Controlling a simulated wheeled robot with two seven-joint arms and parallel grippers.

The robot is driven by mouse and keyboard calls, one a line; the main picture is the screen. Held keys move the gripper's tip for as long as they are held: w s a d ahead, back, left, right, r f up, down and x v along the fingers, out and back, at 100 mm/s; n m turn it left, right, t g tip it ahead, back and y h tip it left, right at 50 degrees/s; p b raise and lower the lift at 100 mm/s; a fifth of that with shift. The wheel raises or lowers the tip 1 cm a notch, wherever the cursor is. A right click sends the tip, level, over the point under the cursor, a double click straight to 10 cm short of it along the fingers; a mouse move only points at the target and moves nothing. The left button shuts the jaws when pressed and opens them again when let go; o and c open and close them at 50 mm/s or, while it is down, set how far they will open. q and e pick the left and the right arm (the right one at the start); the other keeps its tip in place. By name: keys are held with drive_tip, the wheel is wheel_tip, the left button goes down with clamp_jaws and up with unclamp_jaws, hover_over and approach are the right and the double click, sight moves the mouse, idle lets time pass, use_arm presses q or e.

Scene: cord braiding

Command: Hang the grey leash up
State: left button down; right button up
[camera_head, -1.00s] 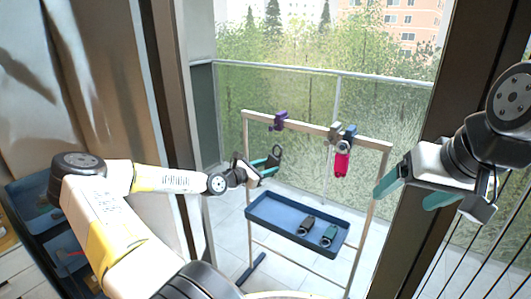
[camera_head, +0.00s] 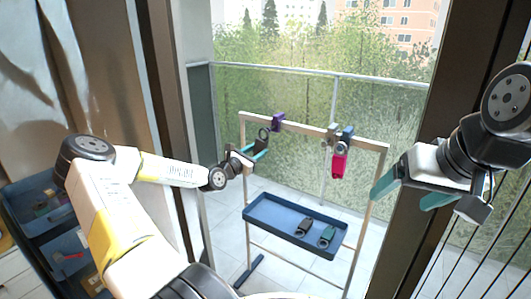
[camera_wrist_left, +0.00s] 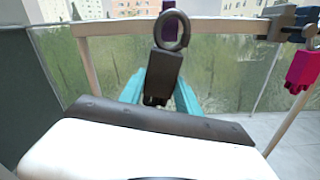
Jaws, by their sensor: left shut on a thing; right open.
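My left gripper (camera_head: 262,153) is shut on the grey leash, a dark handle with a ring (camera_wrist_left: 163,75). It holds the leash upright, ring on top, near the rack's upper left. A purple hook (camera_head: 278,122) sits on the top bar; in the head view the ring is just left of and below it. In the left wrist view the ring overlaps the purple hook (camera_wrist_left: 168,6), and I cannot tell whether they touch. My right gripper (camera_head: 408,193) is open and empty, right of the rack.
The rack's wooden top bar (camera_head: 310,130) also carries a grey hook (camera_head: 333,130) and a blue hook (camera_head: 347,132). A red leash (camera_head: 339,166) hangs there. A blue tray (camera_head: 262,216) below holds a dark leash (camera_head: 304,227) and a teal leash (camera_head: 327,236).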

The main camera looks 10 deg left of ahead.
use_arm(q)
drive_tip(key=shift+x, duration=2.65)
drive_tip(key=c, duration=1.5)
unclamp_jaws()
clamp_jaws()
drive_tip(key=shift+s, duration=0.2)
drive_tip(key=shift+f, duration=0.2)
drive_tip(key=o, duration=1)
unclamp_jaws()
